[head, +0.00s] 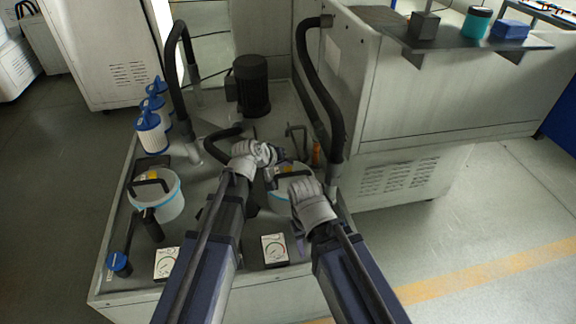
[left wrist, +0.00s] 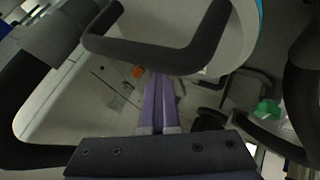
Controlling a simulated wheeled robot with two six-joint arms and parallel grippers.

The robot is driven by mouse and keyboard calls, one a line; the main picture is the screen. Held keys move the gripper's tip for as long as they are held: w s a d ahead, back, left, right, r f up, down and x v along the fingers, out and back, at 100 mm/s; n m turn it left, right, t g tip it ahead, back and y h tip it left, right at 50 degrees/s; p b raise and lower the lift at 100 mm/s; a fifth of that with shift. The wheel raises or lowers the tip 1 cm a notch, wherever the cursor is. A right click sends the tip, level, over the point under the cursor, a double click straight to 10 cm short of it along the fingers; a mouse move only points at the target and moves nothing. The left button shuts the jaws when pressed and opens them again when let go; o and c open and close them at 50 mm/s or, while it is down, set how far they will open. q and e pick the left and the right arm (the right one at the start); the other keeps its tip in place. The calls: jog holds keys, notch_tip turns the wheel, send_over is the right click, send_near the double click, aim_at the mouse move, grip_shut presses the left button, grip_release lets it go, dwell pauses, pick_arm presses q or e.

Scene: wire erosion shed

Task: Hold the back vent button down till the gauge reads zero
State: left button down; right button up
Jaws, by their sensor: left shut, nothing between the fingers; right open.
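Two gauges with white square faces stand at the front of the machine's deck, a left gauge (head: 166,263) and a right gauge (head: 275,249). Their needles are too small to read. Two white pots with black handles stand behind them, a left pot (head: 165,206) and a right pot (head: 277,197), partly hidden by my arms. I cannot pick out the back vent button with certainty. My left gripper (head: 268,155) is over the deck by the right pot; its purple fingers (left wrist: 160,102) are shut and empty. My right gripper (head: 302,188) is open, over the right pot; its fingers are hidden.
A small orange part (head: 316,153) stands by the thick black hose (head: 322,85); an orange spot (left wrist: 138,72) and a green knob (left wrist: 268,109) show in the left wrist view. White-and-blue filters (head: 151,133) line the left edge. A dark motor (head: 252,86) stands behind.

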aim_at(286, 169)
pick_arm(q)
jog(key=shift+r, duration=0.1)
pick_arm(e)
jog(key=shift+r, duration=0.1)
pick_arm(q)
jog(key=shift+r+p, duration=0.8)
jog(key=shift+p, duration=0.1)
pick_arm(e)
jog(key=shift+r, duration=0.85)
pick_arm(q)
jog(key=shift+r, duration=0.1)
notch_tip(286, 169, up, 5)
jog(key=p, duration=0.5)
pick_arm(e)
notch_tip(286, 169, up, 5)
